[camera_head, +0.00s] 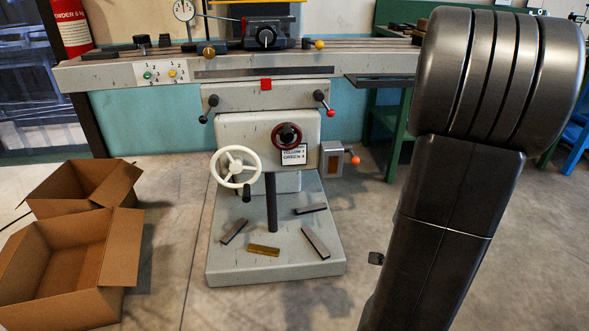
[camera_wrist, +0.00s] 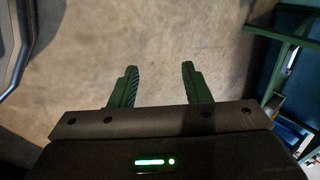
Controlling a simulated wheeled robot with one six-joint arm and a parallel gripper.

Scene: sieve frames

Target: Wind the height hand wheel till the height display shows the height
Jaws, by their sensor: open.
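A cream hand wheel (camera_head: 235,167) with a dark crank handle is on the front left of the grey machine (camera_head: 262,126). A smaller dark red round wheel or knob (camera_head: 287,136) sits at the middle of the column, above a white label (camera_head: 294,155) with small print. I cannot tell for sure which is the height wheel. A small grey box (camera_head: 331,158) with an orange-knobbed lever is on the right; no height reading is legible. In the wrist view, my gripper (camera_wrist: 159,82) is open and empty above bare floor, away from the wheels. The head view does not show it.
Two open cardboard boxes (camera_head: 62,265) stand on the floor left of the machine base (camera_head: 272,272), which bears several loose bars. A green bench (camera_head: 388,112) is at the right, behind my arm. The floor before the base is clear.

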